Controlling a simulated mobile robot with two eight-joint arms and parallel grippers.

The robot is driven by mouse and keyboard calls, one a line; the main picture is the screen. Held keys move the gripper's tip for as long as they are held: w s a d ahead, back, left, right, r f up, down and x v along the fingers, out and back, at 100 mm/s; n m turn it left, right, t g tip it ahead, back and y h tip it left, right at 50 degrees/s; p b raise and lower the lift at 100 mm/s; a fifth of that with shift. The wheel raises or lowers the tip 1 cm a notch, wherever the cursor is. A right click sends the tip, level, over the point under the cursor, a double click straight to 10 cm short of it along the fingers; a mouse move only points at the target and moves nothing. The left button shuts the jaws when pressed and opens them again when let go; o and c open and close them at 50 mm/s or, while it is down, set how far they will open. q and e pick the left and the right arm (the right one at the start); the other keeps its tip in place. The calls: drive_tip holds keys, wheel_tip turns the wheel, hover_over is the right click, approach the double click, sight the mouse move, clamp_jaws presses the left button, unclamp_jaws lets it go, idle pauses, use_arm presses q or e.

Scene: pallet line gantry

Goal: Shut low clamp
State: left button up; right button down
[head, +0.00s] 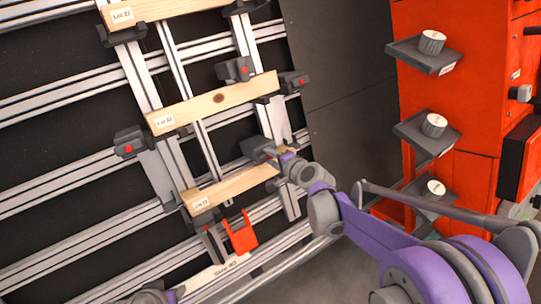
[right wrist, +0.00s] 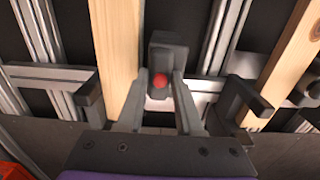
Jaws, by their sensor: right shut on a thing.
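The low plank (head: 232,188), pale wood with a lot label, lies across the gantry rails in the head view. At its right end is a dark clamp (head: 257,148). My right gripper (head: 276,157) is at that clamp and partly covers it. In the right wrist view the gripper (right wrist: 160,92) has its two fingers on either side of a dark clamp block (right wrist: 168,52) with a red dot, and is shut on it. A wooden plank (right wrist: 116,50) passes just left of the fingers. Whether the clamp presses on the plank is hidden. My left gripper is not visible.
A middle plank (head: 212,102) and top plank (head: 165,10) lie higher, with dark clamps (head: 130,143) at their ends. A red bracket (head: 241,233) sits below the low plank. A red cabinet (head: 470,90) with small shelves (head: 425,57) stands at the right.

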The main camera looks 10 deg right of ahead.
idle(0.5)
drive_tip(key=m+b, duration=0.1)
drive_tip(key=m, duration=0.3)
drive_tip(key=shift+f+m, duration=0.1)
drive_tip(key=shift+m, duration=0.3)
drive_tip(key=m+b, duration=0.1)
drive_tip(key=m, duration=0.2)
drive_tip(key=shift+m, duration=0.3)
